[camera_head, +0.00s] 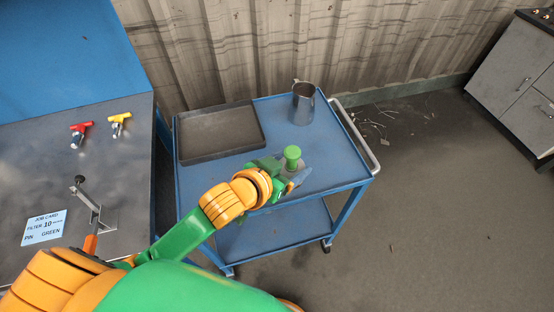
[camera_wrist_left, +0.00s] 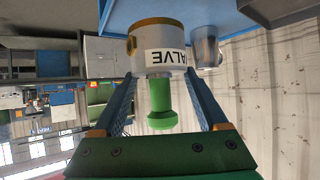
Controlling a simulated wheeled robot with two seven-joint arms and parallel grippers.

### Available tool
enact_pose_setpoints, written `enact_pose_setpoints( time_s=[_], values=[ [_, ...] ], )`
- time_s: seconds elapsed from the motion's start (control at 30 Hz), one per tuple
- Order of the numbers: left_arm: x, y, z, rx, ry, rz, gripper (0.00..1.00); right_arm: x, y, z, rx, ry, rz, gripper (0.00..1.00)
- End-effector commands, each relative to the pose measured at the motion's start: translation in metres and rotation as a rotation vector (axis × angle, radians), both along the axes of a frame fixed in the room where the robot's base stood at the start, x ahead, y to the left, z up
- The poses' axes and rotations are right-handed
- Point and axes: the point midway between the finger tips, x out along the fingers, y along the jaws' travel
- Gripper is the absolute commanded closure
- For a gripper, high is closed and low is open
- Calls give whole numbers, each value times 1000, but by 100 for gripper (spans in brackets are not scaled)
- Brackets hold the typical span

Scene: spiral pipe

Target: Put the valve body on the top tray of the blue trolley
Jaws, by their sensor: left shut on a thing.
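The valve body (camera_wrist_left: 158,50) is a pale cylinder with a brass-coloured rim, a "VALVE" label and a green pin (camera_wrist_left: 160,98). In the head view the green knob (camera_head: 292,153) shows at the end of my left arm, over the front right part of the top tray. My left gripper (camera_wrist_left: 160,75) is shut on the valve body, one finger on each side. The blue trolley (camera_head: 225,190) stands right of the workbench. I cannot tell whether the valve body touches its top tray. My right gripper is not in view.
A dark shallow tray (camera_head: 220,132) fills the back left of the trolley top. A metal jug (camera_head: 303,103) stands at the back right, close behind the valve body. The trolley has a grey handle (camera_head: 358,138) on the right. The workbench (camera_head: 110,170) holds red and yellow-handled valves and a job card.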

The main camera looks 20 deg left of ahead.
Motion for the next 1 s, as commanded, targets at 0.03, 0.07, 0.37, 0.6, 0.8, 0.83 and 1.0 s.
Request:
enact_pose_setpoints(
  time_s=[0.03,0.07,0.37,0.6,0.8,0.83,1.0],
  values=[
    [10,8,-3,4,-3,5,100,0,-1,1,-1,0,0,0],
    [16,11,-6,3,-2,5,100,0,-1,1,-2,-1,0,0],
    [59,40,-57,0,-3,5,100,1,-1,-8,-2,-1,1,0],
    [70,47,-89,-2,1,4,100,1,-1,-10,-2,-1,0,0],
    [70,47,-103,-3,-4,0,100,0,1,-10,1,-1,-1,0],
    [70,47,-103,-3,-4,0,100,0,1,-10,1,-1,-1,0],
    [69,47,-106,-1,-1,2,22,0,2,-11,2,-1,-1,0]
  ],
)
